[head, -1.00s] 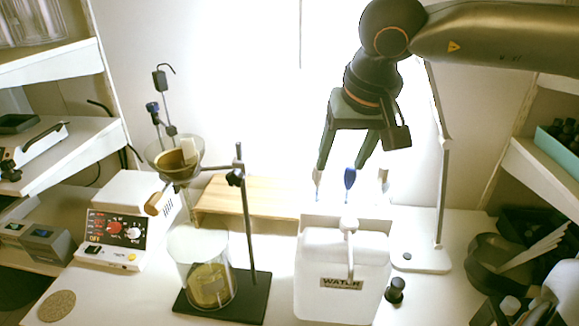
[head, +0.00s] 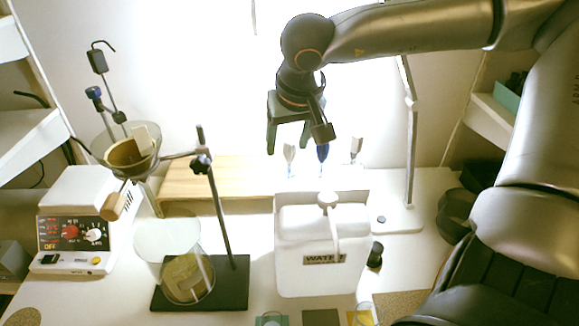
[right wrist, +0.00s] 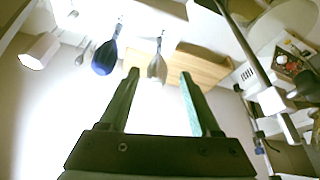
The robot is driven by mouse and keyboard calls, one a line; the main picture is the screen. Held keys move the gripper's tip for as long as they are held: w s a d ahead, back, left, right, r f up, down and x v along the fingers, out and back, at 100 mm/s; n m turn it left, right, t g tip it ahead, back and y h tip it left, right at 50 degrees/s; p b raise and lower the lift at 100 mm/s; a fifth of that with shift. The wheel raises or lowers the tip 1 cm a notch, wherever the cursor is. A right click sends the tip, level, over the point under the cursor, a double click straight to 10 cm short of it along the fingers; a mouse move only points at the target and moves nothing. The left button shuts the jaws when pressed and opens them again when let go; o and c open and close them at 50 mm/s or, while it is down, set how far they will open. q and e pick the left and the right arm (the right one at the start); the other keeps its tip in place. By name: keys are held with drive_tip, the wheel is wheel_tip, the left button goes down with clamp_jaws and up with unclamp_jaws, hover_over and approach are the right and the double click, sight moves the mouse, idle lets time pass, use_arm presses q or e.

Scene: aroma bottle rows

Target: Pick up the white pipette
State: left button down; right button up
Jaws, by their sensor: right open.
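Three pipettes hang in a row behind the water container. In the head view the leftmost is a white pipette (head: 289,152), the middle one is a blue pipette (head: 323,152), and the right one is a pale pipette (head: 355,147). My right gripper (head: 288,148) is open, pointing down, its fingers above and to either side of the leftmost white pipette. In the right wrist view that white pipette (right wrist: 157,68) shows between the open fingertips (right wrist: 160,73), beyond them. The blue pipette (right wrist: 104,56) is left of the fingers. My left gripper is out of view.
The white water container (head: 318,270) stands in front of the pipettes. A lab stand with a black base (head: 225,290) and a glass beaker (head: 185,265) stands left. A white lamp post (head: 409,150) rises on the right.

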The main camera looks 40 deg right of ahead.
sight(290, 170)
drive_tip(key=x, duration=0.4)
drive_tip(key=shift+s+d, duration=0.1)
drive_tip(key=shift+d, duration=0.05)
drive_tip(key=shift+c, duration=0.3)
drive_tip(key=c, duration=0.7)
